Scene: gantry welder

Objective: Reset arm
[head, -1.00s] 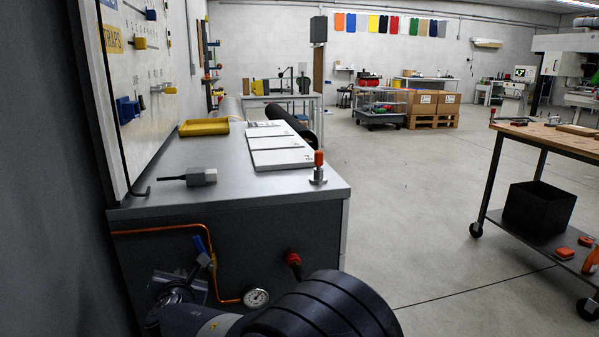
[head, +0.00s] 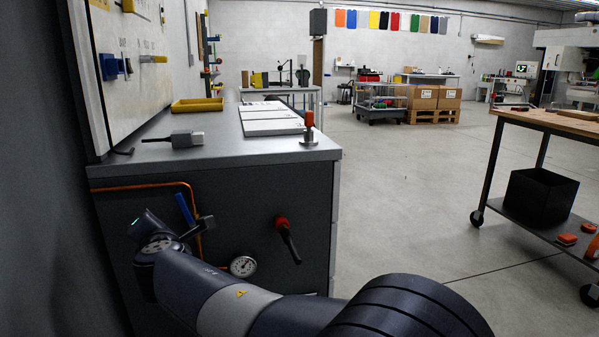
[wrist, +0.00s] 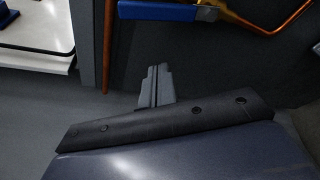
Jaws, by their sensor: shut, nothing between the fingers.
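My arm reaches in from the lower right of the head view and bends in front of the grey cabinet (head: 262,214). My gripper (wrist: 154,68) shows in the wrist view with its two grey fingers together and nothing between them. In the head view its small dark end (head: 207,224) seems to stick out right of my wrist, near the blue valve handle (head: 185,209). The blue handle also shows in the wrist view (wrist: 157,11), beyond the fingertips and apart from them. The copper pipe (head: 150,186) runs along the cabinet front.
A pressure gauge (head: 243,266) and a red-and-black lever (head: 287,238) are on the cabinet front. A grey block tool (head: 180,139), a yellow tray (head: 198,105) and white plates (head: 272,126) lie on top. A wheeled workbench (head: 555,124) stands right. Open floor lies between.

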